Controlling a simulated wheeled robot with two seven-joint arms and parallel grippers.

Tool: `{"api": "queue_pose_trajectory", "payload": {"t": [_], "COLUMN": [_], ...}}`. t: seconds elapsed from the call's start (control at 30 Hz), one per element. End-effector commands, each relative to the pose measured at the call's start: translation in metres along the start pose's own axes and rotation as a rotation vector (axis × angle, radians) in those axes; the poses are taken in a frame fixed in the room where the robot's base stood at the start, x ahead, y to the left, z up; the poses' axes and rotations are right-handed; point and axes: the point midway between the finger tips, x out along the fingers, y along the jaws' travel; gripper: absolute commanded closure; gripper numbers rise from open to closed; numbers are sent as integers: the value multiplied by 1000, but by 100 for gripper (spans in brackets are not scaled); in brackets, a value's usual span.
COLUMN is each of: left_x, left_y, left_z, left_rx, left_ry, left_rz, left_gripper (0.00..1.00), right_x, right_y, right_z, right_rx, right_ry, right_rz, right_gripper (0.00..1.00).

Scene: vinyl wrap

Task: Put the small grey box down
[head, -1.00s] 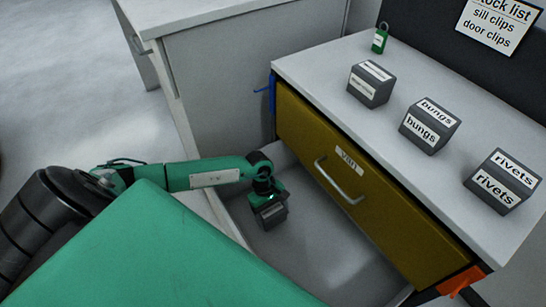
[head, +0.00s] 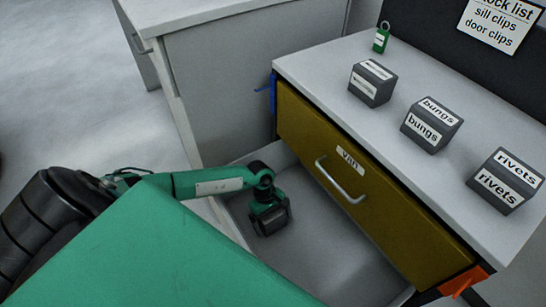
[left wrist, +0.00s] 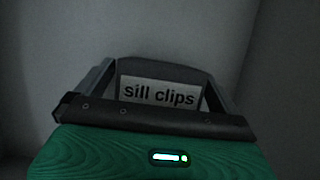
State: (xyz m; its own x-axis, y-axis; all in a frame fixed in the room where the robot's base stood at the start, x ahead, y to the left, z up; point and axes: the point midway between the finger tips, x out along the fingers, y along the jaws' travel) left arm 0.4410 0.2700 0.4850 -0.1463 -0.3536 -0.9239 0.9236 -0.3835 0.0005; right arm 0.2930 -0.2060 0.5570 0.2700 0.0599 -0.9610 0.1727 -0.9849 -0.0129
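The small grey box, labelled "sill clips", sits between my left gripper's fingers in the left wrist view (left wrist: 160,70). The fingers lie along both of its sides and appear closed on it. In the head view my left gripper (head: 270,222) points down inside the open grey drawer (head: 315,260), near its left wall. There the box is dark and mostly merged with the gripper, and I cannot tell whether it touches the drawer floor. My right gripper is not in view.
On the grey top are a box with a small label (head: 372,83), a bungs box (head: 431,125), a rivets box (head: 503,181) and a green padlock (head: 381,40). The drawer floor to the right is clear.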

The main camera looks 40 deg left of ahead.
Motion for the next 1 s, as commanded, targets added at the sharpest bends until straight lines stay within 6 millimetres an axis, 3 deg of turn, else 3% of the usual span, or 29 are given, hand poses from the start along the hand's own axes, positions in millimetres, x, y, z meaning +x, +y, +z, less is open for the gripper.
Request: {"api": "queue_pose_trajectory", "payload": {"t": [0.33, 0.8, 1.0], "left_x": [-4, -98, -119], "left_y": [0, 0, 0], "left_z": [2, 0, 1], "left_rx": [0, 0, 0], "left_ry": [0, 2, 0], "left_rz": [0, 1, 1], "left_gripper": [1, 1, 1], "right_x": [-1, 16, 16], "right_y": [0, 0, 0], "right_z": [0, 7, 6], "right_rx": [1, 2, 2], "right_ry": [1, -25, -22], "right_rz": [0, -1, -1], "right_gripper": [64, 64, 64]}}
